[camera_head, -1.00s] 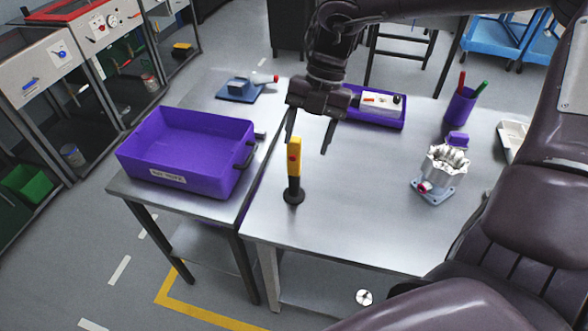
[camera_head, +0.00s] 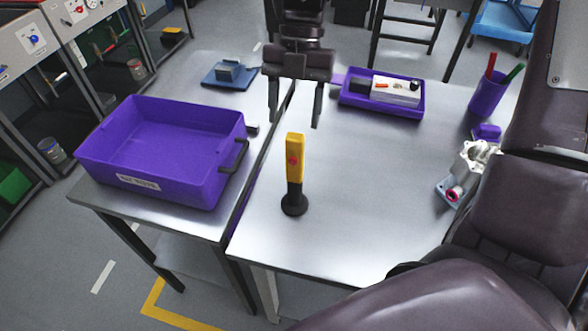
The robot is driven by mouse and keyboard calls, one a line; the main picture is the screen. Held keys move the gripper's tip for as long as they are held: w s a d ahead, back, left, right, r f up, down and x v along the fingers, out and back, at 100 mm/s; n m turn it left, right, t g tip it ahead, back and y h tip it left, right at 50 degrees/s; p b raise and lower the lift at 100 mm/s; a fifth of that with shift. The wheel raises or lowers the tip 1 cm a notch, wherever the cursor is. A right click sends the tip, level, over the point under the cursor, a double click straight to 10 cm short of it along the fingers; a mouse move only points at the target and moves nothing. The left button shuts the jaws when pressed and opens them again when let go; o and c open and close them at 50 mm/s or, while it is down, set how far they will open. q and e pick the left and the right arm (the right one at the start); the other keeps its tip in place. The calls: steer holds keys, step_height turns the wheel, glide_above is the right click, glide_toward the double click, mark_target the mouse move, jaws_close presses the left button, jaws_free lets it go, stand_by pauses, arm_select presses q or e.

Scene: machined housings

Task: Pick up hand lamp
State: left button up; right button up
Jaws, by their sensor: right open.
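The hand lamp (camera_head: 295,168) is yellow with a red button and a black base. It stands upright on the metal table near its left edge. My right gripper (camera_head: 294,122) is open and empty, with its fingers pointing down. In the picture it hangs just above and behind the lamp, apart from it. My left gripper is not in view.
A purple bin (camera_head: 165,150) with a label stands on the left table. A purple tray (camera_head: 382,94) with a device lies at the back. A purple pen cup (camera_head: 488,95) and a machined housing (camera_head: 470,165) stand at the right. The table's front middle is clear.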

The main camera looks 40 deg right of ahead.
mark_target(293, 159)
steer(key=shift+w+f, duration=0.1)
steer(key=shift+f, duration=0.85)
steer(key=p+x, duration=0.1)
steer(key=x, duration=0.1)
steer(key=s+p+x, duration=0.1)
steer(key=x, duration=0.2)
steer(key=shift+f, duration=0.1)
steer(key=shift+a+f, duration=0.1)
steer(key=shift+f, duration=0.3)
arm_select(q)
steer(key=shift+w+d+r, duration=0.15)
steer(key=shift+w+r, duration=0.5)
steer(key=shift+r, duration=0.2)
arm_select(e)
steer(key=shift+c, duration=0.2)
jaws_close()
